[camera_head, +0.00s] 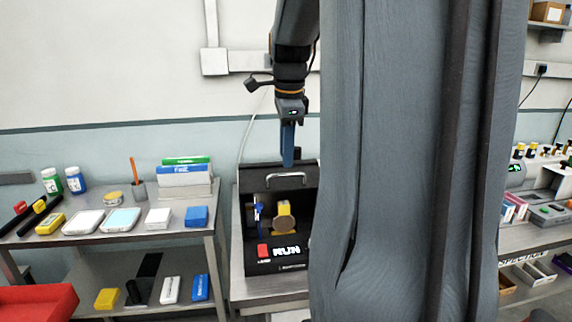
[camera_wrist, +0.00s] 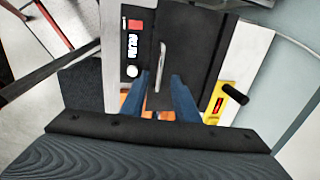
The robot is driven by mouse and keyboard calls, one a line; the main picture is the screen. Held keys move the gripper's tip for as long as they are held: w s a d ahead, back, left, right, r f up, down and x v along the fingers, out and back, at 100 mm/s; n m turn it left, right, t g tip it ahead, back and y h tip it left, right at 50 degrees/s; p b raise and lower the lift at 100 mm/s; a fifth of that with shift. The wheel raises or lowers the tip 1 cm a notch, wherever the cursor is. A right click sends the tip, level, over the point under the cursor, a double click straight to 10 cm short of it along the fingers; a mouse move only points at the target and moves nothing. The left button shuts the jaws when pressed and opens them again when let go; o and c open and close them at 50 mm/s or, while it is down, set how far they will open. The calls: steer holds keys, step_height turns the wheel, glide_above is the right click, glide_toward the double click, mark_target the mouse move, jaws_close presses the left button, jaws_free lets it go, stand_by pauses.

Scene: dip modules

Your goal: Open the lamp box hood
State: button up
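The lamp box (camera_head: 242,235) is a black case on the metal bench, with a red button and a RUN label on its front. Its dark hood (camera_head: 253,178) carries a bar handle (camera_head: 287,176). Below the hood, a blue item and a yellow item with a round brown disc show inside. In the wrist view, the hood (camera_wrist: 196,50) lies beneath me and its pale handle (camera_wrist: 161,62) runs between my fingers. My gripper (camera_wrist: 161,77) is open, with blue fingers either side of the handle and no visible grip. In the head view, my gripper (camera_head: 288,165) points down over the hood.
A left bench (camera_head: 140,241) holds bottles, trays and blue and white boxes. A red bin (camera_head: 38,301) sits low at left. My grey body column hides the middle right. A yellow item (camera_wrist: 219,103) with a black cylinder is beside the hood in the wrist view.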

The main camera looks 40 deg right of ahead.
steer(key=p, duration=0.1)
glide_above(285, 188)
steer(key=shift+d+f, duration=0.1)
steer(key=shift+f, duration=2.25)
jaws_close()
